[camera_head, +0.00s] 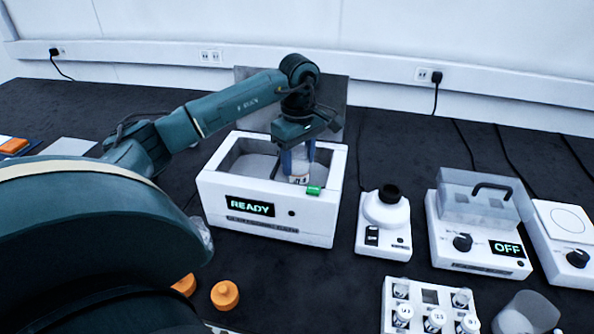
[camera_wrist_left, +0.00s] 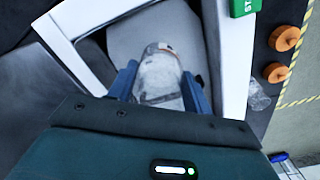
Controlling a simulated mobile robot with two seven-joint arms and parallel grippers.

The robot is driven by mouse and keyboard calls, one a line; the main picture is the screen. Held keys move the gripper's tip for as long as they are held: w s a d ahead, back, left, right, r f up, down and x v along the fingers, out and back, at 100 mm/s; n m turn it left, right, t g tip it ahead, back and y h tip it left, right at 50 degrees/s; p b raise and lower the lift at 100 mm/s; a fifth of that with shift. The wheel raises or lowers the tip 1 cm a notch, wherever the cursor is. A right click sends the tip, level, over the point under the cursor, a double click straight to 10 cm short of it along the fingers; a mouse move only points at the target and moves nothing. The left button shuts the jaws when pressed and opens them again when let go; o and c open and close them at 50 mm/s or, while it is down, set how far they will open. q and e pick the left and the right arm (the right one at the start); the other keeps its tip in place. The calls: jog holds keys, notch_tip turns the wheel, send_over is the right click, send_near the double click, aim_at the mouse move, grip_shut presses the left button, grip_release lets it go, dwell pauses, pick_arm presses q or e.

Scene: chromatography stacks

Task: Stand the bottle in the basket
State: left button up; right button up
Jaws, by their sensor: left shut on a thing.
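The bottle (camera_head: 299,179) is a small clear one with a white label, upright or nearly so. My left gripper (camera_head: 299,160) points down and is shut on it, with blue fingers on both sides. The wrist view shows the bottle (camera_wrist_left: 160,75) between the fingers. It is inside the opening of a white box (camera_head: 215,195) with a READY display, near its right side. The box's grey inside (camera_head: 250,167) is probably the basket; its mesh cannot be made out. The front wall hides the bottle's base, so I cannot tell whether it touches the floor. My right gripper is not in view.
A green button (camera_head: 314,190) is on the box's front rim. A white mixer (camera_head: 385,215) stands to the right, then a lidded device (camera_head: 480,225) reading OFF. A vial rack (camera_head: 430,297) and orange caps (camera_head: 225,295) are in front. A grey panel stands behind the box.

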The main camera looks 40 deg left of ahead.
aim_at(299, 172)
pick_arm(q)
jog(key=shift+f, duration=2)
jog(key=shift+f, duration=0.1)
jog(key=o, duration=1.1)
notch_tip(299, 172, up, 12)
jog(key=shift+r, duration=0.1)
